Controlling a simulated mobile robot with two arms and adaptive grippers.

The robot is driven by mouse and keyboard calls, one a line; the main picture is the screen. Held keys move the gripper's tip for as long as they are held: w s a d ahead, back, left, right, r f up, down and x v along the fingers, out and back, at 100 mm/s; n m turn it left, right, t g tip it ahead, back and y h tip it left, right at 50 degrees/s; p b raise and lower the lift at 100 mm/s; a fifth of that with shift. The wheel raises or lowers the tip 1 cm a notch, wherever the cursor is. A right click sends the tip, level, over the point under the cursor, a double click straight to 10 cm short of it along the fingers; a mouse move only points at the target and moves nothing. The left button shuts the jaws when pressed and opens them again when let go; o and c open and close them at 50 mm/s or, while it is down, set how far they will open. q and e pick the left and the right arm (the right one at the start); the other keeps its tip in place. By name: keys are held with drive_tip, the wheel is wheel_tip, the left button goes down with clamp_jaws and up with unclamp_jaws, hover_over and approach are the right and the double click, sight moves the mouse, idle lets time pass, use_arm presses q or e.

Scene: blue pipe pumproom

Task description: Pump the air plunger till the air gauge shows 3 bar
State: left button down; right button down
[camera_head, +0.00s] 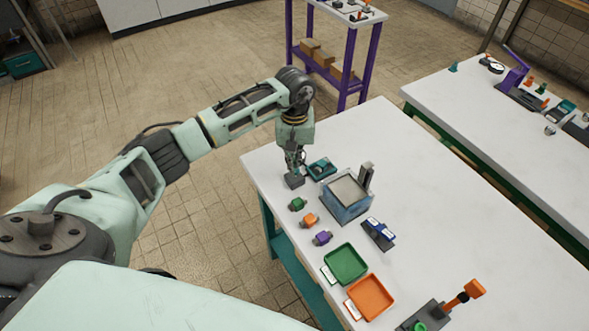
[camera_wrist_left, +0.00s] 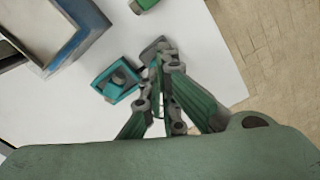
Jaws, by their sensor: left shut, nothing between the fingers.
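My left gripper (camera_head: 293,170) points straight down at the near left corner of the white table, its fingers together and empty. Its fingertips are over a small dark grey block (camera_head: 294,182), which looks like the plunger's base; I cannot tell whether they touch it. In the left wrist view the gripper (camera_wrist_left: 163,58) hides part of that grey block (camera_wrist_left: 152,48). A teal unit with a dark round part (camera_head: 321,168) sits just right of it, perhaps the air gauge; it also shows in the left wrist view (camera_wrist_left: 116,83). No reading is legible. My right gripper is out of view.
A blue-grey open box (camera_head: 347,197) stands close on the right, with a dark upright piece (camera_head: 367,176) behind it. Green (camera_head: 297,204), orange (camera_head: 310,220) and purple (camera_head: 322,238) small parts line the near edge, before green (camera_head: 345,263) and orange (camera_head: 371,296) trays.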

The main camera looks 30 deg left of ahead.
use_arm(q)
drive_tip(key=shift+f+b, duration=1.7)
drive_tip(key=shift+f, duration=0.2)
drive_tip(key=shift+r, duration=0.1)
drive_tip(key=shift+s, duration=0.1)
drive_tip(key=shift+r+p, duration=1.7)
drive_tip(key=shift+r, duration=2.25)
